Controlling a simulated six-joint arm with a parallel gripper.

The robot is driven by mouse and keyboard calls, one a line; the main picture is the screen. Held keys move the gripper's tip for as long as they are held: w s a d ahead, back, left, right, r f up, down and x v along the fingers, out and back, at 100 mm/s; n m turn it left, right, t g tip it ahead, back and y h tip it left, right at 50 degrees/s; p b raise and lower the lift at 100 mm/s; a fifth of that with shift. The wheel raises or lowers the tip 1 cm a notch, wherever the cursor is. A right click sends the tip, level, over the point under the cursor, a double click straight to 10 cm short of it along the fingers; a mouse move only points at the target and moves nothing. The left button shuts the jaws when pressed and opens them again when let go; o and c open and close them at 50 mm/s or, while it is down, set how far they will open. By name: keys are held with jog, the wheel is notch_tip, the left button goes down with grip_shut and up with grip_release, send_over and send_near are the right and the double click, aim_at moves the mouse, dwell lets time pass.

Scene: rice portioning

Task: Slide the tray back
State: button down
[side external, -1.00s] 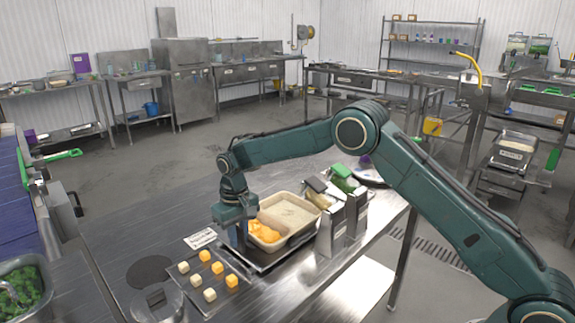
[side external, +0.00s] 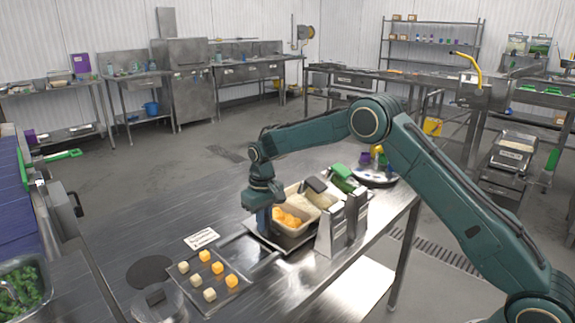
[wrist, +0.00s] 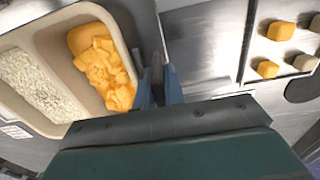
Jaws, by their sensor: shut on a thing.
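The beige two-compartment tray (side external: 297,231) sits on the metal table, on a low metal base. It holds white rice in one compartment and orange chunks in the other. In the wrist view the tray (wrist: 124,46) lies at the left, its orange compartment nearer my gripper. My gripper (side external: 264,225) is at the tray's left end, pointing down. In the wrist view my gripper's fingers (wrist: 158,88) are close together at the tray's end wall. My gripper is shut on the tray's edge; the exact contact is partly hidden.
A flat metal tray with several orange and pale cubes (side external: 209,293) lies to the left. A label card (side external: 201,239) lies behind it. Upright metal dispensers (side external: 341,225) stand close at the tray's right. A round dark disc (side external: 148,271) is at the table's left.

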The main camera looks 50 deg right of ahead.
jog(key=shift+w+d+r, duration=0.1)
jog(key=shift+d, duration=1.35)
jog(key=c, duration=1.8)
grip_release()
jog(key=shift+d, duration=0.1)
jog(key=shift+o, duration=0.2)
jog(key=shift+r, duration=0.45)
notch_tip(320, 180, up, 13)
